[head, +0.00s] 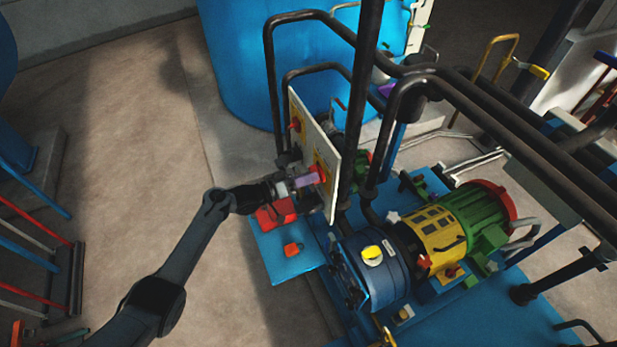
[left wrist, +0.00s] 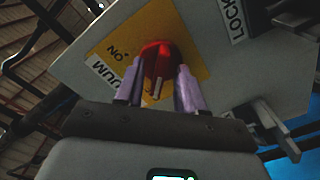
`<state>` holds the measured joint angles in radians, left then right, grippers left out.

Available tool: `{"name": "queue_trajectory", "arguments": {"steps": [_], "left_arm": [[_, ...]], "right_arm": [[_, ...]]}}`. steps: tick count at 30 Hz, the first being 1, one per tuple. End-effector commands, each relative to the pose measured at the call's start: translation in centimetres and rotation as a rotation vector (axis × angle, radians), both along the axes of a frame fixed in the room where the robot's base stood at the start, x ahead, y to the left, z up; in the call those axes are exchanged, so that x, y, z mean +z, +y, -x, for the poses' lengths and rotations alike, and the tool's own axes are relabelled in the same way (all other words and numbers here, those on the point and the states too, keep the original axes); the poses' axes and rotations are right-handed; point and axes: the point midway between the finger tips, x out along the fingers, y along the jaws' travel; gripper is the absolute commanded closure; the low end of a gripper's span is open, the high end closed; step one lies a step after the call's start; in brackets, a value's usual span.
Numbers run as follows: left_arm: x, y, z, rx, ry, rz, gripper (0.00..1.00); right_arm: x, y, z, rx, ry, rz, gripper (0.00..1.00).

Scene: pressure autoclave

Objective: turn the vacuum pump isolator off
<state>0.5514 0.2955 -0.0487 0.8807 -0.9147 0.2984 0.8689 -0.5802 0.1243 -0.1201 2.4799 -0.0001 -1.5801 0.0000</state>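The vacuum pump isolator is a red rotary knob (left wrist: 158,62) on a yellow plate (left wrist: 182,22) in the left wrist view. "ON" and part of "VACUUM" are readable beside it. In the head view this knob (head: 319,173) is low on an upright white panel (head: 333,135). My left gripper (head: 303,182) is right at it. In the left wrist view its two pale purple fingers (left wrist: 160,80) stand on either side of the knob's grip. I cannot tell whether they press on it. My right gripper is not in view.
A second red knob (head: 295,124) is higher on the panel. Dark pipes (head: 362,90) rise close behind the panel. A blue pump with a yellow cap (head: 373,254) and a green motor (head: 468,210) stand to the right. Bare floor (head: 120,130) lies to the left.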

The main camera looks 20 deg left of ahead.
Motion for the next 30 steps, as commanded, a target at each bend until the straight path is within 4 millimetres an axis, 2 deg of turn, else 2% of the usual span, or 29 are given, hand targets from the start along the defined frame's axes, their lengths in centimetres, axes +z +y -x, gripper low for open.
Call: {"name": "queue_trajectory", "arguments": {"steps": [18,30], "left_arm": [[-0.1,6.5,6.4,0.001,0.001,-0.001,0.62],[0.0,7.4,7.3,0.000,0.000,0.000,0.62]], "right_arm": [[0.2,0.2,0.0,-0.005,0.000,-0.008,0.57],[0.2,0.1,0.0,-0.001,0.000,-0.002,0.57]]}}
